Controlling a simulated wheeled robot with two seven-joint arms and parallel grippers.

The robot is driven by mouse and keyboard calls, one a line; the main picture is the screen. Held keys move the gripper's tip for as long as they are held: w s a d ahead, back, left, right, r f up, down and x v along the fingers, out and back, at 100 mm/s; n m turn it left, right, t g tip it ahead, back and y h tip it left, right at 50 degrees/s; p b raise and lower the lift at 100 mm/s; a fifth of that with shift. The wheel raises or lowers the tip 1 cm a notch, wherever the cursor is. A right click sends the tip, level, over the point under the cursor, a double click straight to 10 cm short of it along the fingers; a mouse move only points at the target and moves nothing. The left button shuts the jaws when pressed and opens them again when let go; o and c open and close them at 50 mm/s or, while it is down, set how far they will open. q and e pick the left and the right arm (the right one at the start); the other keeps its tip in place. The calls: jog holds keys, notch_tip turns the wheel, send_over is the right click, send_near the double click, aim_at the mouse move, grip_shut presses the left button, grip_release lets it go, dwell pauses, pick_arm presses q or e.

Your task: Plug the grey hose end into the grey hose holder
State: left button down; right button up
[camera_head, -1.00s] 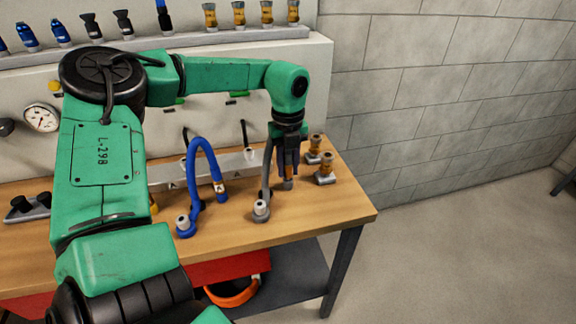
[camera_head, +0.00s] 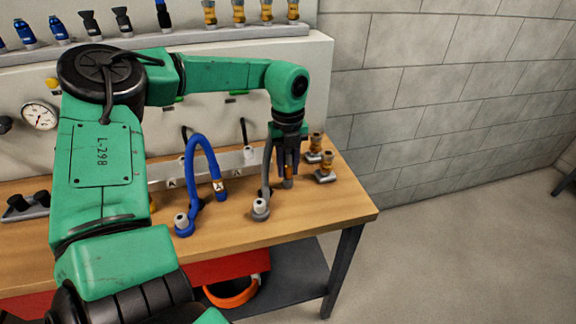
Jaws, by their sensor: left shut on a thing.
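My left gripper (camera_head: 288,168) points straight down over the right part of the wooden bench. My right gripper is not in view.
Two brass fittings (camera_head: 325,174) stand right of the gripper. A shelf (camera_head: 200,44) with several fittings runs behind. The bench front (camera_head: 300,224) is clear.

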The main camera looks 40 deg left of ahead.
pick_arm(q)
jog(key=shift+f, duration=0.2)
jog(key=c, duration=0.5)
grip_release()
jog(key=shift+c, duration=0.2)
notch_tip(320, 180, up, 15)
jog(key=shift+f, duration=0.15)
